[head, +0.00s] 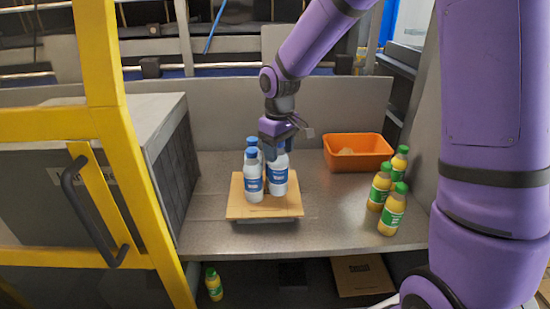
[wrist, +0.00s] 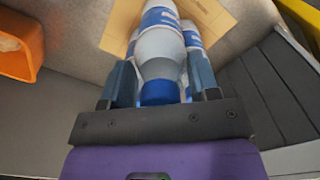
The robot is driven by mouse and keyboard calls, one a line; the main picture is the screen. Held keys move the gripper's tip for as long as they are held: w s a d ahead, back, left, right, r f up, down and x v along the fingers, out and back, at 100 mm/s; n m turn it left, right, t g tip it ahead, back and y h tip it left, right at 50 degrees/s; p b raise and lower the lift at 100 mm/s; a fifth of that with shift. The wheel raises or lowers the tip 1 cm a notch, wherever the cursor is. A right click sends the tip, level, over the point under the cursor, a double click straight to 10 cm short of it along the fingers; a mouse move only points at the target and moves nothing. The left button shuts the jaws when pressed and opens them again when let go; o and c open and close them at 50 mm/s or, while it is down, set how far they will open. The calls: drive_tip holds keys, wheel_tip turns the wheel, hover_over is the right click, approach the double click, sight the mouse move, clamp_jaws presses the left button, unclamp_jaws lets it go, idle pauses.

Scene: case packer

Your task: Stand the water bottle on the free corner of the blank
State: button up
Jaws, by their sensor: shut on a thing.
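The blank (head: 265,208), a tan cardboard sheet, lies on a low dark support on the grey table; part of it also shows in the wrist view (wrist: 120,25). My gripper (head: 277,137) points down over it, shut on a water bottle (head: 279,178) with a white body, blue label and blue cap. The wrist view shows this bottle (wrist: 160,48) between the two fingers (wrist: 160,85). It looks upright over the right part of the blank; I cannot tell whether its base touches. Another water bottle (head: 253,180) stands at its left, and a further blue cap (head: 252,142) shows behind, its bottle mostly hidden.
An orange bin (head: 358,160) stands at the back right. Several yellow bottles with green caps (head: 391,212) stand along the table's right side. A yellow frame (head: 125,150) and a grey cabinet bound the left. The table beside the blank is clear.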

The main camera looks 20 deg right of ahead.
drive_tip(key=shift+w+a+f, duration=0.1)
drive_tip(key=shift+w+f, duration=0.2)
drive_tip(key=shift+f, duration=0.3)
drive_tip(key=shift+w+a+f, duration=0.1)
drive_tip(key=shift+w+f, duration=0.2)
drive_tip(key=shift+f, duration=0.35)
drive_tip(key=shift+w+f, duration=0.3)
drive_tip(key=shift+f, duration=0.45)
drive_tip(key=o, duration=1.4)
wheel_tip(320, 180, up, 12)
drive_tip(key=shift+s+r, duration=0.1)
drive_tip(key=shift+r, duration=0.15)
